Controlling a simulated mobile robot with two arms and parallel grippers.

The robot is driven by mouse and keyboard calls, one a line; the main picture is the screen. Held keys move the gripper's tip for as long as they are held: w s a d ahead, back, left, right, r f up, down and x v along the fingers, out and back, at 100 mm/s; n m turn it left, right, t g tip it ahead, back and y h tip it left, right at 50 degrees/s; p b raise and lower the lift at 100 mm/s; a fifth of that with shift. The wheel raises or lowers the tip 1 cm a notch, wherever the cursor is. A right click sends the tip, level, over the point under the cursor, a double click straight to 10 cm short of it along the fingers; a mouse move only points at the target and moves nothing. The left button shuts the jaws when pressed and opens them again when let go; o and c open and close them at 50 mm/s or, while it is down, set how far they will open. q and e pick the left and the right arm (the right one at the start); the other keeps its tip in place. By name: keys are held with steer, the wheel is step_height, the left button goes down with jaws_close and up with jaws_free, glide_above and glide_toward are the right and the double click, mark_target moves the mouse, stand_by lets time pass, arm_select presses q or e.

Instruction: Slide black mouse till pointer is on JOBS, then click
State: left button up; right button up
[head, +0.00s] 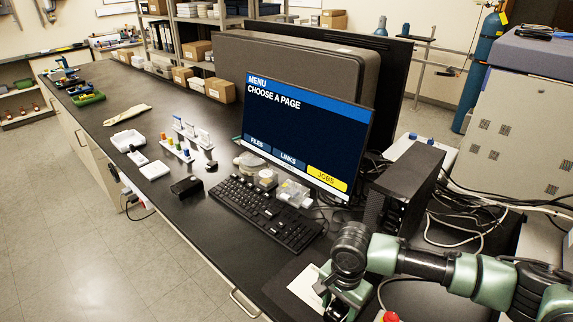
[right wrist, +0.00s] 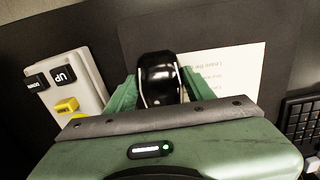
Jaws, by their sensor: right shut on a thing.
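The monitor (head: 300,130) shows a menu reading "CHOOSE A PAGE". Its JOBS button (head: 327,179) is yellow, while FILES (head: 257,142) and LINKS (head: 288,158) are blue. I cannot make out a pointer at this size. My right gripper (head: 335,295) is low at the front right of the desk. In the right wrist view the black mouse (right wrist: 158,75) sits between the green fingers of my right gripper (right wrist: 155,90), which is shut on it. My left gripper is not in view.
A white paper (head: 303,288) lies beside the right gripper. The keyboard (head: 265,212) is left of it, and a black computer case (head: 402,190) stands behind. A pale control box (right wrist: 65,90) with UP and DOWN buttons shows in the right wrist view.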

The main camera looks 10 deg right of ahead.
mark_target(338, 308)
stand_by(0.3)
steer(key=o, duration=1.6)
steer(key=shift+c, duration=0.5)
step_height(338, 308, up, 5)
steer(key=p, duration=0.7)
steer(key=shift+r, duration=0.15)
steer(key=shift+r+b, duration=0.2)
steer(key=shift+b, duration=0.15)
steer(key=shift+r, duration=0.65)
